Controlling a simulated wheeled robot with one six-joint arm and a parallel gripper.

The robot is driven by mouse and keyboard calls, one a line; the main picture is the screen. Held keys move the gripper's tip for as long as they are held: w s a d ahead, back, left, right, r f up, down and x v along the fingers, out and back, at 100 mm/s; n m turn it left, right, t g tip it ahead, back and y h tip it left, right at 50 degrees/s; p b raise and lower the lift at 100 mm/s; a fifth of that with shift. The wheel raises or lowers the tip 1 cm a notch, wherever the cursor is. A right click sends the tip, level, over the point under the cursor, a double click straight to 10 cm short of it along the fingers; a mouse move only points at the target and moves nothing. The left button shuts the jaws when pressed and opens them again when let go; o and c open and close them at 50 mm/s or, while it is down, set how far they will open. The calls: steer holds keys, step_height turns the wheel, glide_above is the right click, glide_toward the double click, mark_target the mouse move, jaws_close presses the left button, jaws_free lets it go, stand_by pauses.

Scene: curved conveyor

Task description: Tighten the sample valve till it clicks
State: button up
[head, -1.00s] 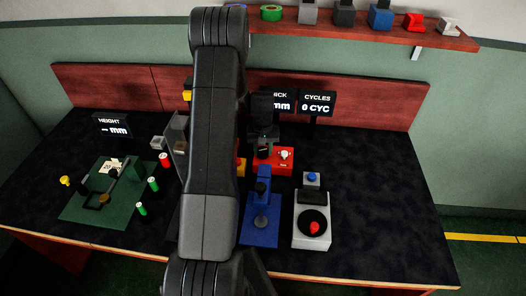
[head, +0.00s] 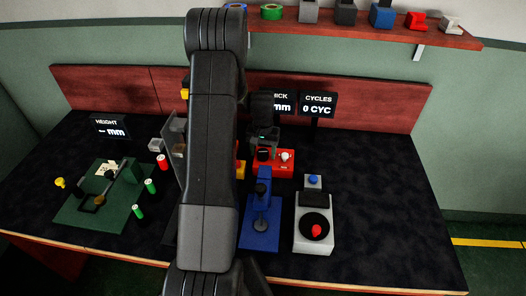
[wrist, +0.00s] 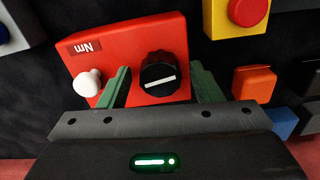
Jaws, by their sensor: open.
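A red box (wrist: 150,28) marked "Nm" carries a round black knob (wrist: 158,72) with a white pointer line and a white knob (wrist: 87,83) to its left. I take the black knob to be the sample valve, though no label says so. In the wrist view my gripper (wrist: 160,68) is open, with one green finger on each side of the black knob and gaps showing between. In the head view the red box (head: 273,168) stands near the back of the table, with my gripper (head: 264,141) just above it; my arm hides part of the surroundings.
A yellow box with a red button (wrist: 249,12) and an orange block (wrist: 254,83) lie close right of the fingers in the wrist view. A blue stand (head: 261,228) and a grey device (head: 314,200) stand in front. The table's right side is clear.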

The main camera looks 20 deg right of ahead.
mark_target(263, 151)
step_height(263, 151, up, 14)
steer(key=b, duration=0.1)
steer(key=shift+b, duration=0.3)
stand_by(0.6)
step_height(263, 151, down, 13)
steer(key=n+p, duration=0.5)
steer(key=n, duration=0.1)
steer(key=shift+w, duration=0.15)
steer(key=shift+c, duration=0.2)
